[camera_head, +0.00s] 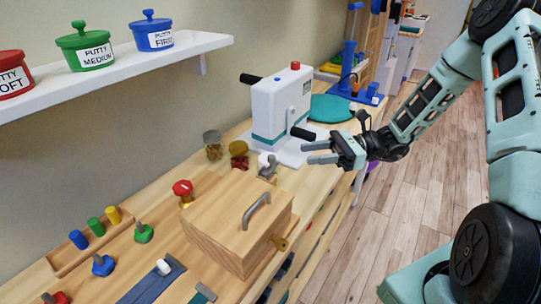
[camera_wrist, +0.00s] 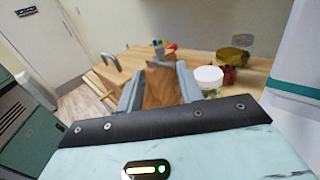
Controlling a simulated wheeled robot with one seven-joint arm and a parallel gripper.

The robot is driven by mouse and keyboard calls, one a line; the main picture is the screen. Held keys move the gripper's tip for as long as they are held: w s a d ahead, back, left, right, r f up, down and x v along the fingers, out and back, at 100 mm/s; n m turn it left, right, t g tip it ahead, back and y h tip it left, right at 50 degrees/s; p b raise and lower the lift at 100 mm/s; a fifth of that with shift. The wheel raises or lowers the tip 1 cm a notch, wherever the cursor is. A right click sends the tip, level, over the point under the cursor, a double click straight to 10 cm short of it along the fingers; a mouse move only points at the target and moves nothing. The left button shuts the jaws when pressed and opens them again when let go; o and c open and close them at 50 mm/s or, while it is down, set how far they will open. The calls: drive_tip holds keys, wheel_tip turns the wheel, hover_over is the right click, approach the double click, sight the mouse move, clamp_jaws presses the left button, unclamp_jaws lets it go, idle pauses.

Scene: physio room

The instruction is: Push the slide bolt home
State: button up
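I cannot tell for certain which fitting is the slide bolt. Another white knob (camera_head: 164,267) sits on a blue-grey strip (camera_head: 150,287) at the front left. A brass piece (camera_head: 281,243) sticks out of the box's right side. My gripper (camera_head: 307,153) is open and empty, above the bench's right edge, right of the grey fitting. Its fingers (camera_wrist: 160,70) stand apart.
The wooden box (camera_head: 225,232) with a grey handle fills the front middle. A white machine (camera_head: 281,103) with a black side handle stands behind my gripper. Open floor (camera_head: 345,235) lies right of the bench.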

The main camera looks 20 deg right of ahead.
sight(271, 156)
drive_tip(key=a, duration=0.3)
drive_tip(key=w+a, duration=0.1)
drive_tip(key=a, duration=0.3)
drive_tip(key=w+a+p, duration=0.1)
drive_tip(key=a, duration=0.2)
drive_tip(key=shift+a, duration=0.3)
